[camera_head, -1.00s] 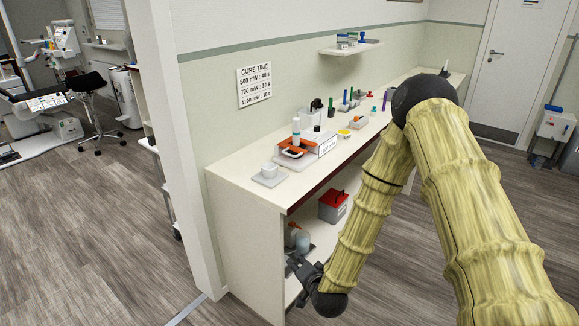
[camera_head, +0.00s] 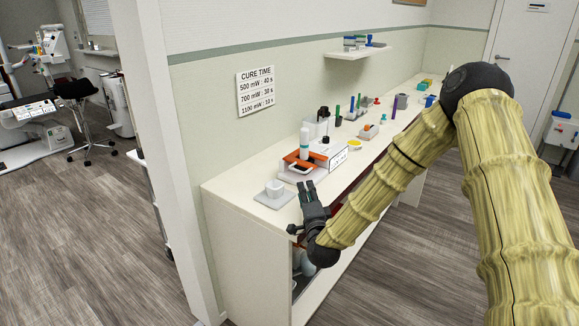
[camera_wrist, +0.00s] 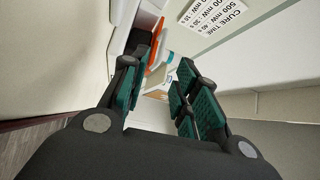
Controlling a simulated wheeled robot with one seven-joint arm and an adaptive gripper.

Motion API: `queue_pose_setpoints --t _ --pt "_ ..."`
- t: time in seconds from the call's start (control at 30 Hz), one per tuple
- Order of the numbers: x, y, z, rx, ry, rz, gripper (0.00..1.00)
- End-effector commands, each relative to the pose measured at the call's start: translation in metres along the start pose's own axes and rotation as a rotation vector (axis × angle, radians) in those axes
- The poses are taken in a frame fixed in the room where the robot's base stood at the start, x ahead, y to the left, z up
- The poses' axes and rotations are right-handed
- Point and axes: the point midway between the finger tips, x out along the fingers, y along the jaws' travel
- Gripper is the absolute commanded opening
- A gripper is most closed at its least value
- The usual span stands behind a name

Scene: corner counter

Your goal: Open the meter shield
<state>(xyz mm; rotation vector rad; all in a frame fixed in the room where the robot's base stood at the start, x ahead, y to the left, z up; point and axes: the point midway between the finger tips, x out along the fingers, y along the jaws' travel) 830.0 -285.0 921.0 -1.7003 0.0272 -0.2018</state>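An orange piece (camera_head: 289,159), which looks like the meter shield, sits on a low unit near the front of the counter. I cannot tell whether it is open or shut. A white bottle-like cylinder (camera_head: 304,145) stands at it, and a small white-and-dark face (camera_head: 300,170) shows in front. My gripper (camera_head: 307,187) is at the counter's front edge, just short of the unit, with fingers pointing towards it. In the wrist view the orange piece (camera_wrist: 157,47) shows beyond my gripper (camera_wrist: 160,75). The fingers are apart with nothing held between them, and they hide part of the unit.
A white cup (camera_head: 273,187) on a grey plate (camera_head: 274,199) stands to the left of my gripper. A white labelled box (camera_head: 338,158) is right of the unit. Several pens, pots and small items stand farther along the counter. A cure-time sign (camera_head: 256,91) hangs on the wall.

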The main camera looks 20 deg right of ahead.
Motion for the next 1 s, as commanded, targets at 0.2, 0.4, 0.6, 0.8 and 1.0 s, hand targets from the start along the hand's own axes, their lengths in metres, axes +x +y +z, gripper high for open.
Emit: queue_pose_setpoints --t 0.2,0.4,0.6,0.8,1.0 --pt "0.019 -0.002 0.013 0.000 -0.015 -0.002 0.30" --pt "0.052 -0.003 0.021 0.001 -0.024 -0.002 0.30" --pt "0.083 -0.003 0.021 0.000 -0.023 -0.003 0.30" --pt "0.103 -0.002 0.021 0.001 -0.023 -0.001 0.30" --pt "0.110 -0.001 0.020 0.001 -0.021 0.000 0.30"
